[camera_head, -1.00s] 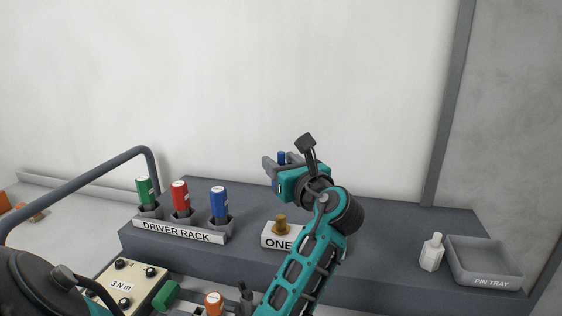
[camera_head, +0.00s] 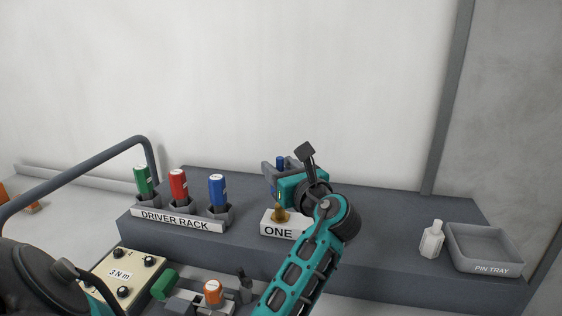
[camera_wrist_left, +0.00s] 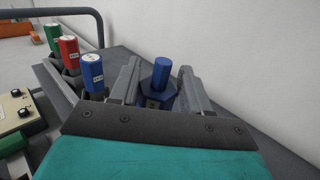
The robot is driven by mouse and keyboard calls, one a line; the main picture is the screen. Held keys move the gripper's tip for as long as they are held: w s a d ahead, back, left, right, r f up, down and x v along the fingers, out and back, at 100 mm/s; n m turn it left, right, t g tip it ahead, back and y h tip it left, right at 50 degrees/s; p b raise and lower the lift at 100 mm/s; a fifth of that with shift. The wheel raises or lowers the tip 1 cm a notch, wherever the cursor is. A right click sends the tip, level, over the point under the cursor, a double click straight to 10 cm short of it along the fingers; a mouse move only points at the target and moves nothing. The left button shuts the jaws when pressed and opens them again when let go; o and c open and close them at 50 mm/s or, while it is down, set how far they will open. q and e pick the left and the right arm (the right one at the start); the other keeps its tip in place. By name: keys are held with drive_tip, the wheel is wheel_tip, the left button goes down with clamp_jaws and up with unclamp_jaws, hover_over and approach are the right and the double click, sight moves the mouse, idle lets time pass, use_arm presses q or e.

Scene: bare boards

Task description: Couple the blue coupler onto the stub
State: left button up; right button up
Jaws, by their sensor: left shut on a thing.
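The blue coupler (camera_head: 281,162) is held between the fingers of my left gripper (camera_head: 276,168), above and behind the block marked ONE (camera_head: 278,232). The left wrist view shows the coupler (camera_wrist_left: 161,75) upright between the two grey fingers, with a round blue top and a wider, darker blue hexagonal base. The brass stub (camera_head: 280,213) stands on the ONE block, in front of and below the gripper in the head view. The stub and coupler appear apart. The coupler's underside is hidden. My right gripper is not in view.
The driver rack (camera_head: 175,218) with green, red and blue drivers stands left of the block. A white bottle (camera_head: 432,240) and the pin tray (camera_head: 485,266) are at the right. A 3 Nm box (camera_head: 125,272) is at front left. A wall rises behind the grey shelf.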

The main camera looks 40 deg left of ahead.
use_arm(q)
drive_tip(key=shift+f, duration=0.8)
drive_tip(key=shift+p, duration=0.45)
drive_tip(key=shift+p, duration=0.35)
idle(0.6)
drive_tip(key=shift+f+b, duration=0.65)
drive_tip(key=shift+f, duration=1.5)
idle(0.3)
drive_tip(key=o, duration=1.2)
drive_tip(key=shift+c, duration=0.2)
